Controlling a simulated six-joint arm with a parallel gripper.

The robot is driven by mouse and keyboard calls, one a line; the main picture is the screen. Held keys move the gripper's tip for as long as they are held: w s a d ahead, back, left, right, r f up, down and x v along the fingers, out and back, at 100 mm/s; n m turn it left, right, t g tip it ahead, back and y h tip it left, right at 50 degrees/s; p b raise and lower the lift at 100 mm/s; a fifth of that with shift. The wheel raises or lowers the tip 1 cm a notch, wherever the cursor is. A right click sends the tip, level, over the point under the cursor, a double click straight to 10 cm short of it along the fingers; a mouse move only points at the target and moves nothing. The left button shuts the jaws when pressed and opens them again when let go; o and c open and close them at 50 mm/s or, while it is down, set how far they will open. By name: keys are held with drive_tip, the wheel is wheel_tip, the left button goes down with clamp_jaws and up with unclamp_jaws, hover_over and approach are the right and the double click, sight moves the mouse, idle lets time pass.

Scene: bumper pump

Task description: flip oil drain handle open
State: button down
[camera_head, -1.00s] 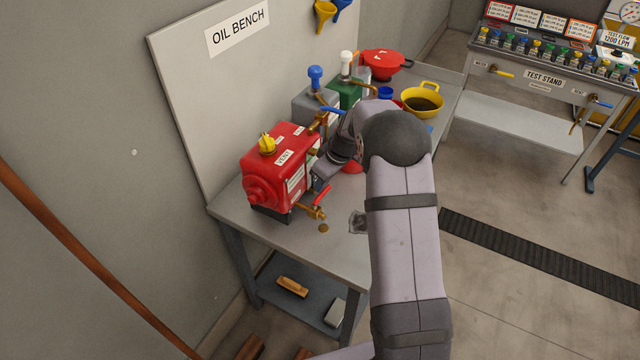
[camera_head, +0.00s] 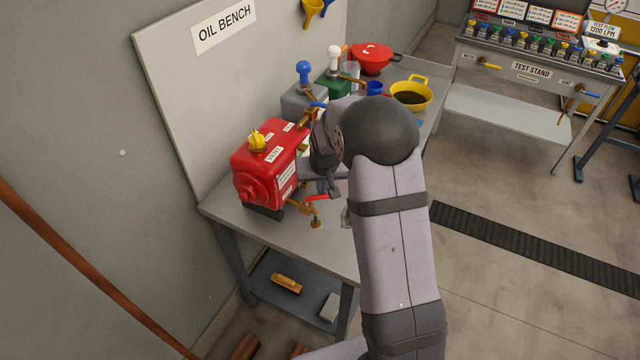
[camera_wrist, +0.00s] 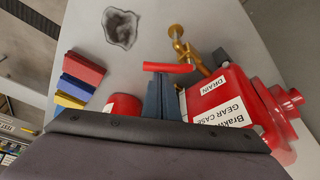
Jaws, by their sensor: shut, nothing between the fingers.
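The red gear case (camera_head: 266,165) stands on the bench, with a brass drain valve (camera_head: 303,207) low at its front. The valve carries a red drain handle (camera_head: 315,198). In the wrist view the handle (camera_wrist: 168,67) sticks out sideways from the brass valve (camera_wrist: 185,46), near the DRAIN label. My gripper (camera_head: 333,191) is shut and empty, close beside the handle. In the wrist view the fingertips (camera_wrist: 164,78) lie just below the handle's bar and overlap its edge. I cannot tell whether they touch it.
Red, blue and yellow blocks (camera_wrist: 80,80) and a red round can (camera_wrist: 123,105) are near my gripper. Grey and green oil units and a yellow pan (camera_head: 411,94) stand farther back.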

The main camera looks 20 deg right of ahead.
drive_tip(key=m+b, duration=0.1)
drive_tip(key=s+m+h+b, duration=0.1)
drive_tip(key=b, duration=0.1)
drive_tip(key=m+b, duration=0.2)
drive_tip(key=shift+s+a+f, duration=0.2)
drive_tip(key=shift+s+f, duration=0.1)
drive_tip(key=shift+f, duration=0.05)
drive_tip(key=shift+s+r+m+g+h+b, duration=0.1)
drive_tip(key=shift+s+m+g+h+b, duration=0.25)
drive_tip(key=shift+m+b, duration=0.4)
drive_tip(key=shift+s+a+r+b, duration=0.1)
drive_tip(key=shift+a+b, duration=0.05)
drive_tip(key=shift+b, duration=0.25)
drive_tip(key=shift+s, duration=0.1)
drive_tip(key=shift+r, duration=0.15)
drive_tip(key=p+v, duration=0.5)
drive_tip(key=v, duration=0.5)
drive_tip(key=shift+a, duration=0.25)
drive_tip(key=shift+n, duration=0.25)
